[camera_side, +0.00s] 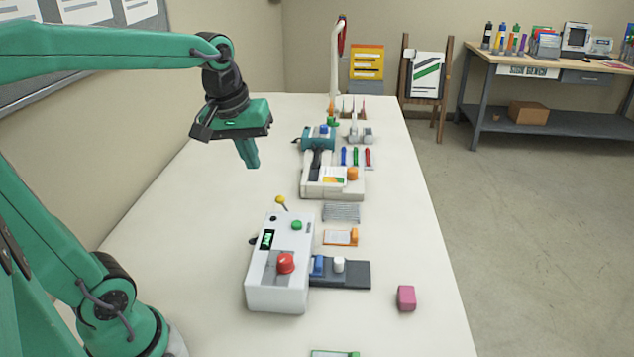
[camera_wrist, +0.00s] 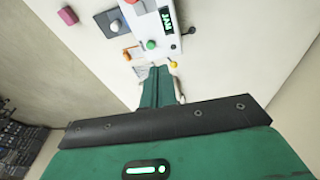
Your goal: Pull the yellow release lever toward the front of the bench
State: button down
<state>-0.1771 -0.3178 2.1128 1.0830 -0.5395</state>
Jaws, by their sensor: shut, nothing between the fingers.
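The yellow release lever is a small yellow knob (camera_side: 280,200) on a thin stalk, by the far end of the white control box (camera_side: 280,285) in the side view. In the wrist view the yellow knob (camera_wrist: 173,64) shows just beyond my fingertips, slightly to their right. My green gripper (camera_side: 251,164) is shut and empty. It hangs above the bench, up and to the left of the knob in the side view, apart from it. In the wrist view my shut fingers (camera_wrist: 158,72) point toward the control box (camera_wrist: 150,47). The lever's lower stalk is hard to make out.
The box carries a red button (camera_side: 286,263), a green button (camera_side: 296,225) and a lit display (camera_side: 266,240). A dark block with knobs (camera_side: 355,276) sits beside it, and a pink cube (camera_side: 406,298) lies nearer the right edge. The bench left of the lever is clear.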

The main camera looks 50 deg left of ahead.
jog(key=w+a+f+n+g, duration=0.2)
jog(key=w+a+f+n, duration=0.1)
jog(key=w+a+n, duration=0.2)
jog(key=w+a+f+n+g+h, duration=0.1)
jog(key=w+a+f+n+g, duration=0.1)
jog(key=w+a+n, duration=0.4)
jog(key=a+f+n, duration=0.1)
jog(key=a+n, duration=0.1)
jog(key=a, duration=0.3)
jog(key=shift+n, duration=0.4)
jog(key=shift+w+f, duration=0.1)
jog(key=shift+f, duration=0.1)
send_over(285, 208)
jog(key=s+a, duration=0.1)
jog(key=a, duration=0.3)
notch_tip(285, 208, down, 11)
jog(key=shift+d, duration=0.15)
